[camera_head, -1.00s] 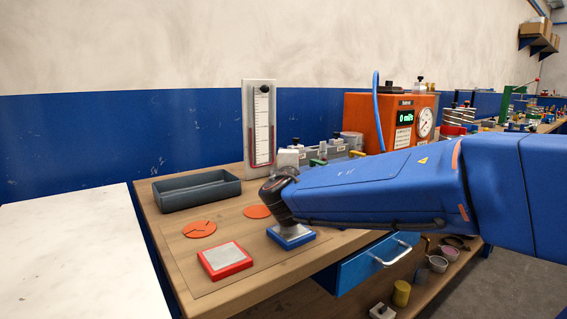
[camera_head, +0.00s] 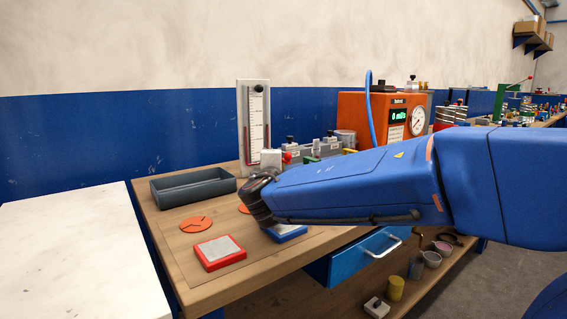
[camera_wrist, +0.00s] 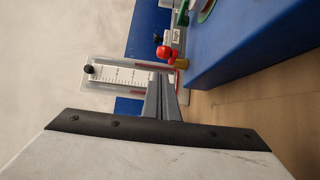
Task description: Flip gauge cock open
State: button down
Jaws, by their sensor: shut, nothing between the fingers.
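A small red handle (camera_head: 287,157) shows at the near left end of the grey valve row (camera_head: 326,149), just right of my wrist; it looks like the gauge cock. My gripper (camera_wrist: 161,80) is shut and empty. Its fingertips appear in front of the lower part of the white manometer board, apart from the red handle in the picture. In the head view the fingertips are hidden. The manometer board (camera_head: 253,108) stands upright behind.
An orange box with a dial (camera_head: 382,105) stands behind my arm. A grey tray (camera_head: 194,189), orange discs (camera_head: 195,224), a red-rimmed pad (camera_head: 220,252) and a blue-rimmed pad (camera_head: 286,234) are on the wooden bench. A large blue surface (camera_wrist: 255,40) fills the wrist view's upper right.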

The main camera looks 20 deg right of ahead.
jog(key=s+d, duration=0.6)
jog(key=s, duration=0.1)
jog(key=shift+s, duration=0.1)
dwell(0.6)
